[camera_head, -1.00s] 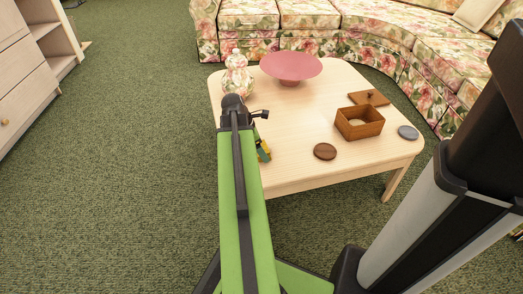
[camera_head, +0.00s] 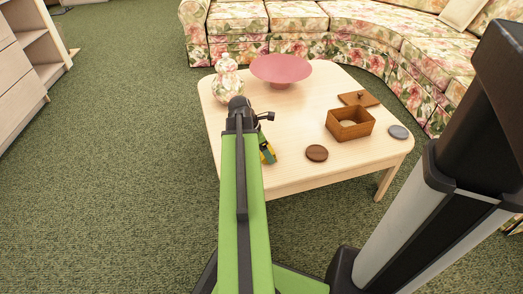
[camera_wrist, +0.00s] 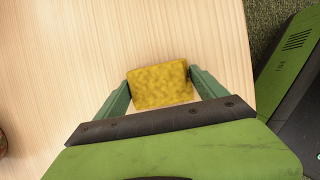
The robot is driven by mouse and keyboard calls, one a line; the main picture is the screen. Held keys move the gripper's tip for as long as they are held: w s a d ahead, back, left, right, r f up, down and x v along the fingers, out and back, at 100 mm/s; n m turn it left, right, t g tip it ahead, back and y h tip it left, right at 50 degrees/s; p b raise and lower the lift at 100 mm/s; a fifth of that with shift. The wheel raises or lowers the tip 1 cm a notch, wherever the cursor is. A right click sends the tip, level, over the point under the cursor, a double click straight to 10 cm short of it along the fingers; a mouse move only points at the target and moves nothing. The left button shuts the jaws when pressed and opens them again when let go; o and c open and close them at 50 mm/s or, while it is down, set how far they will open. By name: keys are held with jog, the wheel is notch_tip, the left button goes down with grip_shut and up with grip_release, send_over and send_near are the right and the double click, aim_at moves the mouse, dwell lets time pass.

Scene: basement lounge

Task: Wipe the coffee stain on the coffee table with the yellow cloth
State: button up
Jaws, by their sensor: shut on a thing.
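The yellow cloth (camera_wrist: 158,85) is a small mottled block between the two green fingers of my gripper (camera_wrist: 158,88) in the wrist view, and the gripper is shut on it. In the head view a bit of the cloth (camera_head: 269,154) shows beside my gripper (camera_head: 265,148), over the near left part of the coffee table (camera_head: 290,177). I cannot tell whether the cloth touches the tabletop. No coffee stain shows in either view; my arm and gripper hide part of the table.
A floral jar (camera_head: 228,82) and a pink bowl (camera_head: 281,70) stand at the table's back left. A wooden box (camera_head: 350,132), its lid (camera_head: 359,98), a brown coaster (camera_head: 317,153) and a grey coaster (camera_head: 398,132) lie to the right. A floral sofa (camera_head: 400,50) curves behind.

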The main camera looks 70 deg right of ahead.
aim_at(284, 154)
jog(key=shift+s+d, duration=0.45)
jog(key=shift+s, duration=0.45)
jog(key=shift+s+d, duration=0.45)
jog(key=shift+s, duration=0.4)
jog(key=shift+s+d, duration=0.45)
jog(key=shift+s, duration=0.45)
jog(key=shift+f, duration=0.2)
jog(key=shift+r, duration=0.1)
jog(key=shift+w+a+r, duration=0.1)
jog(key=shift+w+a, duration=0.45)
jog(key=shift+w, duration=0.55)
jog(key=shift+w+a+f, duration=0.1)
jog(key=shift+w+a, duration=0.45)
jog(key=shift+w, duration=0.55)
jog(key=shift+w+a+r, duration=0.1)
jog(key=shift+w+a, duration=0.45)
jog(key=shift+w, duration=0.55)
jog(key=shift+w+a, duration=0.45)
jog(key=shift+w, duration=0.4)
jog(key=shift+w+a, duration=0.45)
jog(key=shift+w, duration=0.4)
notch_tip(284, 154, up, 6)
jog(key=p, duration=0.5)
jog(key=shift+p, duration=0.4)
